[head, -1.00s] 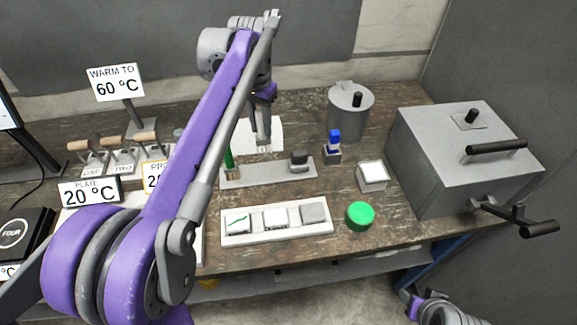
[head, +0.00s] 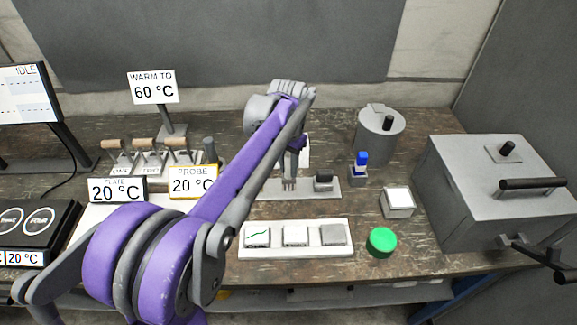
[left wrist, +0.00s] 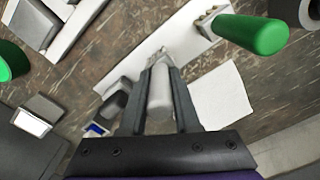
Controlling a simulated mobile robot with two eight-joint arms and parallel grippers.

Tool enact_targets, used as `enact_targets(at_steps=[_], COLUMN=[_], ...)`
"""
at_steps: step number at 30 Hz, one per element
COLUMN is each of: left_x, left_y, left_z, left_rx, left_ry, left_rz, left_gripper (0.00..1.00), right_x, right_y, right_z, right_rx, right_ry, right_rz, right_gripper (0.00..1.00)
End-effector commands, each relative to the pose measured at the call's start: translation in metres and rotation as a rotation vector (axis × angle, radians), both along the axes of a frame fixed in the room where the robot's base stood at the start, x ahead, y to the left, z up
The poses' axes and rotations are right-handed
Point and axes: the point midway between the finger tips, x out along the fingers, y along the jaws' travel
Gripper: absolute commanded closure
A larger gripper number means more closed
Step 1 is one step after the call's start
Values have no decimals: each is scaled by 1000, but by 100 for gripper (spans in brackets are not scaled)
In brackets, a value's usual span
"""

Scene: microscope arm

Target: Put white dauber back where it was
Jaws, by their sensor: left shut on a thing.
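The white dauber (left wrist: 160,92) is between the fingers of my left gripper (left wrist: 160,85) in the left wrist view. The gripper is shut on it. Its far end meets a small clip on the pale rack bar (left wrist: 190,48); I cannot tell if it is fully seated. A green dauber (left wrist: 250,33) stands in the rack on one side, and a dark grey block (left wrist: 115,100) is on the other. In the head view, my left gripper (head: 289,184) is at the middle of the rack (head: 270,186); my arm hides the green dauber. My right gripper is not in view.
A white sheet (left wrist: 220,95) lies beside the rack. A blue-topped item (head: 361,162), a lidded grey pot (head: 380,135) and a large grey box (head: 490,190) stand to the right. A tray of pads (head: 296,252) and a green button (head: 382,242) are in front.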

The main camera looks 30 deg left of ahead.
Motion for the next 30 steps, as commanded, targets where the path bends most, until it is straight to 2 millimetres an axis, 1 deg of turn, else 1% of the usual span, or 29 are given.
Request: enact_targets(at_steps=[5, 6, 10, 18, 22, 26, 30], left_x=[0, 0, 0, 0, 0, 0, -1], left_y=[0, 0, 0, 0, 0, 0, 0], left_z=[-4, -3, -3, -2, 6, 27, 59], left_rx=[0, 0, 0, 0, 0, 0, 0], left_ry=[0, 0, 0, 0, 0, 0, 0], left_rz=[0, 0, 0, 0, 0, 1, 1], left_gripper=[100, 62, 40, 40, 40, 40, 40], right_x=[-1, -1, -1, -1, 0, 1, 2], right_y=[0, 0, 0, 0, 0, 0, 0], right_z=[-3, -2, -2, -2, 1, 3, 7], right_rx=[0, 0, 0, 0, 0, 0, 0], right_ry=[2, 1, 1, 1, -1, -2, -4], right_rz=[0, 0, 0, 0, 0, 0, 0], right_gripper=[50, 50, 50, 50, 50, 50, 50])
